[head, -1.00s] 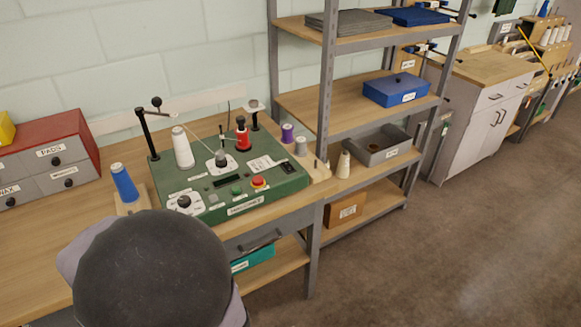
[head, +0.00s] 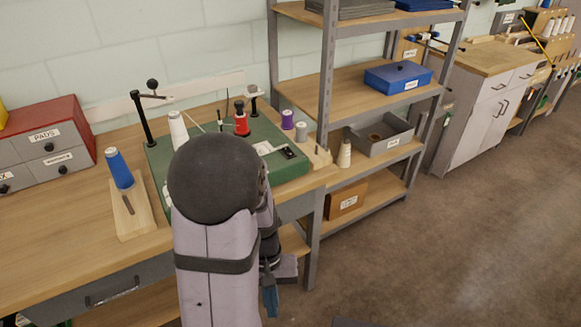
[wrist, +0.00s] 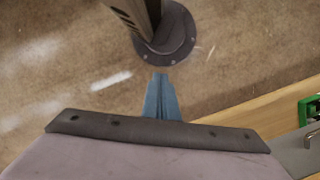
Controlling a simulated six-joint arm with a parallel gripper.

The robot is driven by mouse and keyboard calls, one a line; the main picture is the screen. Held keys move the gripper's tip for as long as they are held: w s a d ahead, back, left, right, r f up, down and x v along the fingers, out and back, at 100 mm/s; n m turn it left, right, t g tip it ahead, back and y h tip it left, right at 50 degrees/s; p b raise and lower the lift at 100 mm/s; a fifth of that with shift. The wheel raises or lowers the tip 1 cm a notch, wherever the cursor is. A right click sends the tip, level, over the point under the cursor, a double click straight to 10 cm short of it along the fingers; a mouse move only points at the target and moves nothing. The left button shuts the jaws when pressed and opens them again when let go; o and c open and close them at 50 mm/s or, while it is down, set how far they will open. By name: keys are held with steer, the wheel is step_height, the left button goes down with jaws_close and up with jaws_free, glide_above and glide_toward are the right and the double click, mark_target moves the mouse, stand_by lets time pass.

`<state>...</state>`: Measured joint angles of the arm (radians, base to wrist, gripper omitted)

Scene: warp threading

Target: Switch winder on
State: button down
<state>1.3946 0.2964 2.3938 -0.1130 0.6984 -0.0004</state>
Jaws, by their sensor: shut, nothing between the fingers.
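The winder is a green box (head: 160,150) on the wooden bench in the head view. A white cone (head: 178,132) and a red spool (head: 241,124) stand on its top. A pale label and a small black part (head: 289,152) show at its right side. My dark round arm joint covers its front panel, so its knob and buttons are hidden. My gripper (head: 270,300) has blue fingers and hangs low in front of the bench, apart from the winder. In the wrist view its fingers (wrist: 162,100) are together and empty, over the floor.
A blue cone (head: 118,168) stands on a small wooden board at the bench's left. A red and grey drawer box (head: 45,140) is behind it. A metal shelf rack (head: 328,90) stands right of the winder. The floor at right is clear.

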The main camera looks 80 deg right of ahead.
steer(key=s+d+f+m+g+h+b, duration=0.1)
steer(key=s+d+f+h, duration=0.2)
steer(key=s+d, duration=0.65)
steer(key=s+d+f+m+h+b, duration=0.1)
steer(key=s+d+f+h, duration=0.2)
steer(key=s+d, duration=0.7)
steer(key=s+d+r+n+h, duration=0.1)
steer(key=s+d+r+h, duration=0.15)
steer(key=d, duration=0.45)
steer(key=w+d+r+n+t+h, duration=0.5)
steer(key=w+d+r, duration=0.3)
steer(key=d+r, duration=0.35)
steer(key=w+a+r+n+t, duration=0.1)
steer(key=w+a+r+t, duration=0.1)
steer(key=w+r+t, duration=0.7)
steer(key=w+r+h, duration=0.1)
steer(key=w, duration=0.3)
steer(key=shift+a+r+n, duration=0.25)
steer(key=shift+n, duration=0.15)
steer(key=shift+w, duration=0.15)
